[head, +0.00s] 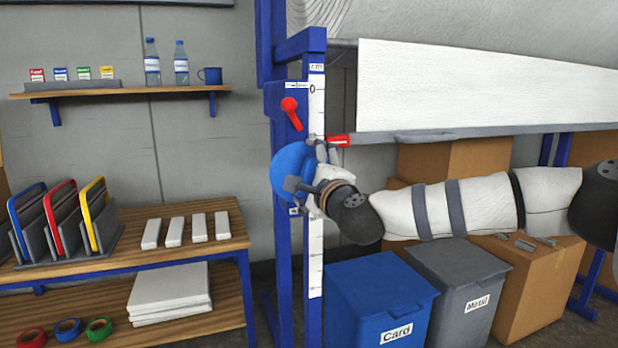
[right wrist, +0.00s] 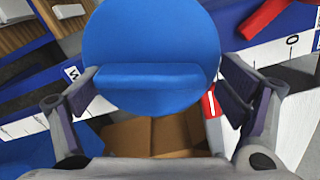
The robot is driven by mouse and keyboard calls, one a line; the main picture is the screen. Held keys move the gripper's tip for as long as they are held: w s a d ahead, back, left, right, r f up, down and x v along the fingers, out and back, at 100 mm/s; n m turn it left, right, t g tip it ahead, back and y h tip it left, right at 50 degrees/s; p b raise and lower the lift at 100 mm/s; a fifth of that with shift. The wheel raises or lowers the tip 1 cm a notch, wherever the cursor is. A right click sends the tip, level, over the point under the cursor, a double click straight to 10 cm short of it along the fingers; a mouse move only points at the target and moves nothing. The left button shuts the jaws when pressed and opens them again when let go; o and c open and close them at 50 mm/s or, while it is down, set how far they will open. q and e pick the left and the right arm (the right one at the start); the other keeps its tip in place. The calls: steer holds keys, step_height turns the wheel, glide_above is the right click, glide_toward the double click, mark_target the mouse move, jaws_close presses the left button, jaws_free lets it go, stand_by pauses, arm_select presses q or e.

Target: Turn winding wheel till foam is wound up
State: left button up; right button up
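The blue winding wheel (head: 289,165) is a round disc on the blue rack post, partly hidden behind my right gripper in the head view. In the right wrist view the wheel (right wrist: 150,30) has a raised blue bar (right wrist: 150,85) across it. My right gripper (right wrist: 157,85) is open, with one finger on each side of the bar. The left finger is very close to it, and a small gap shows at the right finger. A white foam sheet (head: 480,90) hangs below the large pale foam roll (head: 480,22). My left gripper is not in view.
A red lever (head: 291,112) and a red piece (head: 339,141) sit on the rack near the wheel. A blue bin (head: 380,300) and a grey bin (head: 455,285) stand below my right arm. A wooden bench (head: 190,250) is to the left.

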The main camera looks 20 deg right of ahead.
steer(key=shift+w+a+f, duration=0.1)
steer(key=shift+w+a, duration=0.05)
steer(key=shift+a, duration=0.1)
steer(key=shift+s+f, duration=0.2)
steer(key=shift+s, duration=0.05)
steer(key=s, duration=1.1)
steer(key=shift+s+d, duration=0.25)
steer(key=shift+s, duration=0.1)
steer(key=shift+r, duration=0.1)
